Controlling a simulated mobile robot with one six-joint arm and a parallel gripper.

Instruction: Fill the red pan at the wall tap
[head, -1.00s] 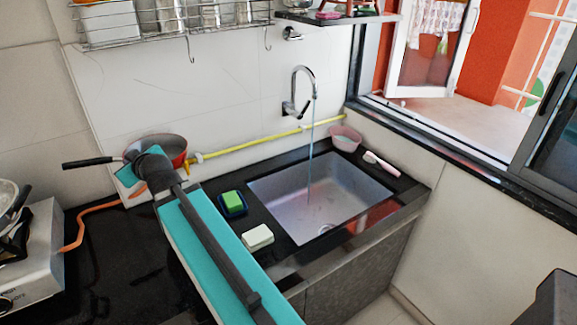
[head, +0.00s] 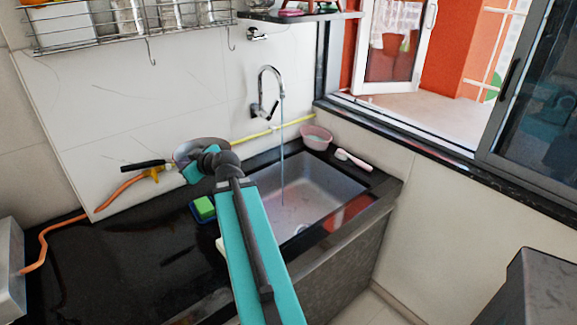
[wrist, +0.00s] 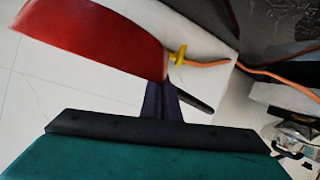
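The red pan (head: 187,148) shows in the head view at the back wall, left of the tap. Its grey inside and black handle (head: 143,165) show, with the handle pointing left; my arm hides part of it. In the wrist view the pan's red side (wrist: 90,38) fills the upper left. My gripper (wrist: 162,100) appears shut on the pan by its handle; the exact grip is partly hidden. The chrome wall tap (head: 268,88) is running. A thin water stream (head: 283,150) falls into the sink (head: 335,185), to the right of the pan.
A green sponge (head: 204,207) lies in a blue dish left of the sink. A pink bowl (head: 316,136) and a pink-white brush (head: 352,159) stand at the sink's back right. A yellow hose (head: 250,136) runs along the wall. A wire rack (head: 140,22) and shelf hang above.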

